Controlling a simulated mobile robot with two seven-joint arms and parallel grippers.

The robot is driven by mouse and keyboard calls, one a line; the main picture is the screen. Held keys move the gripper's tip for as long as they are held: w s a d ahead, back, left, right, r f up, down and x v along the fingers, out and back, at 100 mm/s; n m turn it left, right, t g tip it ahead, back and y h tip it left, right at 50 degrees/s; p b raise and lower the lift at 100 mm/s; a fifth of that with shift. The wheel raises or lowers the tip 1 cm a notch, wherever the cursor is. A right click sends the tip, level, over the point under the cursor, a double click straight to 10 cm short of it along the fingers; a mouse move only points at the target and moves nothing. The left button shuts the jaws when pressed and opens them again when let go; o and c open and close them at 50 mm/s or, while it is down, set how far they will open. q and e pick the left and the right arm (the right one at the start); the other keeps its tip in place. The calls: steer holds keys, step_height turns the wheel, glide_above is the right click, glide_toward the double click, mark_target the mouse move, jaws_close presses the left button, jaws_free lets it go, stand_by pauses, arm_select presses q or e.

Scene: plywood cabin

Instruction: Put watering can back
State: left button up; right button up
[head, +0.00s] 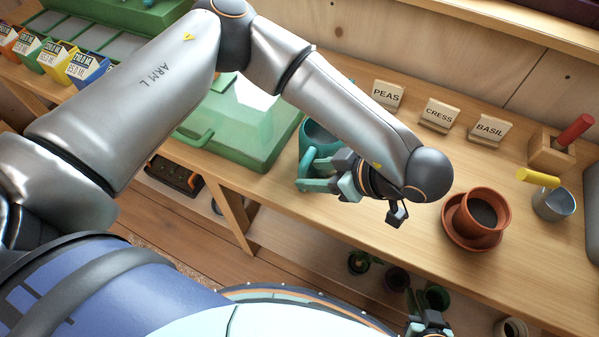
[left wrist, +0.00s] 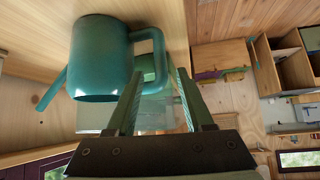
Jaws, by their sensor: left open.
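The teal watering can (head: 316,136) stands on the wooden bench, partly hidden behind my left arm and gripper in the head view. In the left wrist view its round body (left wrist: 100,58) is on the left, with the spout (left wrist: 52,90) pointing away from my gripper. Its loop handle (left wrist: 158,42) faces my left gripper. My left gripper (head: 312,175) is open at the can's handle side. In the wrist view its fingertips (left wrist: 160,72) lie on either side of the handle's lower part; contact is not clear. My right gripper (head: 430,322) shows only partly at the bottom edge.
A green-framed clear propagator (head: 245,120) stands left of the can. Signs for peas (head: 388,95), cress (head: 440,115) and basil (head: 490,130) line the back. A terracotta pot (head: 480,215) on a saucer and a metal cup (head: 553,204) stand right. Small pots are below.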

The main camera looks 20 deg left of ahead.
arm_select(q)
steer(key=v, duration=0.5)
